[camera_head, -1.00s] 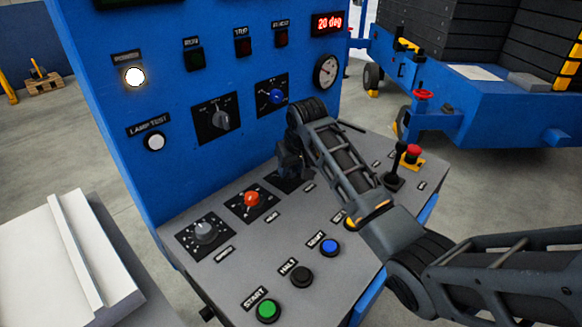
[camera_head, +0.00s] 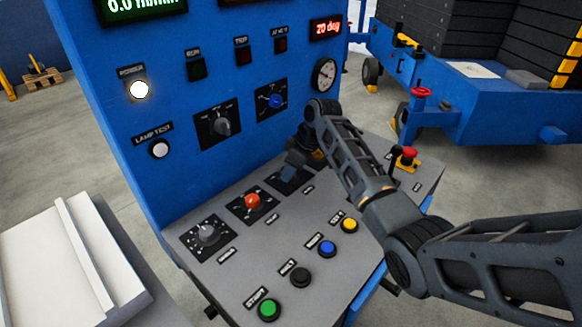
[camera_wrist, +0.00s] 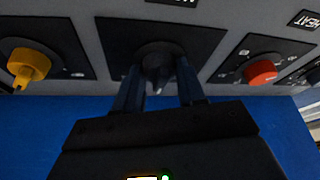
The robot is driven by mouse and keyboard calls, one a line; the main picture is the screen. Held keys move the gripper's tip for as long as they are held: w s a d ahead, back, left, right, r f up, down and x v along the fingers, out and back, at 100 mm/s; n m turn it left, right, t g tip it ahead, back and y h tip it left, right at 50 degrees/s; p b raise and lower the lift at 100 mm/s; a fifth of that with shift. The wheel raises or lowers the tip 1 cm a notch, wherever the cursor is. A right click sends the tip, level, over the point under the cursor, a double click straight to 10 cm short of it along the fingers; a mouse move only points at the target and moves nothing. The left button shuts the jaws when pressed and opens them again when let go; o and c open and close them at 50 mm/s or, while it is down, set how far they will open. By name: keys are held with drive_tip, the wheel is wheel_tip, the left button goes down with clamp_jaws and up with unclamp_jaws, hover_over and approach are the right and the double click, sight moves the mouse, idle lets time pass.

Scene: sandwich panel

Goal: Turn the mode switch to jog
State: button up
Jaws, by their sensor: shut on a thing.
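A black knob (camera_wrist: 156,62) with a pointer sits on a square black plate (camera_wrist: 116,38) on the sloped panel (camera_head: 222,282). My gripper (camera_wrist: 161,80) has one finger on each side of the knob and is shut on it. The pointer points toward the gripper body in the wrist view. The label above this plate is cut off, so I cannot read whether it says mode. In the head view my gripper (camera_head: 288,175) is over the plate beyond the red knob (camera_head: 252,201), and its wrist hides the black knob there.
A yellow knob (camera_wrist: 29,66) and the red knob (camera_wrist: 261,72) flank the plate. A grey knob (camera_head: 206,233) and green (camera_head: 268,309), black (camera_head: 301,276), blue (camera_head: 327,249) and yellow (camera_head: 349,225) buttons lie nearer. A red mushroom button (camera_head: 409,153) stands beyond my arm. A blue upright panel (camera_head: 180,100) rises behind.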

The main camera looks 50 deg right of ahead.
drive_tip(key=n, duration=0.2)
drive_tip(key=n+y+b, duration=0.1)
drive_tip(key=n, duration=0.1)
drive_tip(key=shift+w+d+n+g+y, duration=0.1)
drive_tip(key=shift+w+n+g+y, duration=0.05)
drive_tip(key=shift+n+g+y, duration=0.2)
drive_tip(key=shift+w+n+g+y+b, duration=0.1)
drive_tip(key=shift+n+g+y+b, duration=0.15)
drive_tip(key=shift+n+g+b, duration=0.7)
drive_tip(key=shift+n+y+b, duration=0.2)
drive_tip(key=shift+n+b, duration=0.2)
drive_tip(key=shift+n, duration=1.1)
drive_tip(key=o, duration=1)
drive_tip(key=shift+v, duration=3.95)
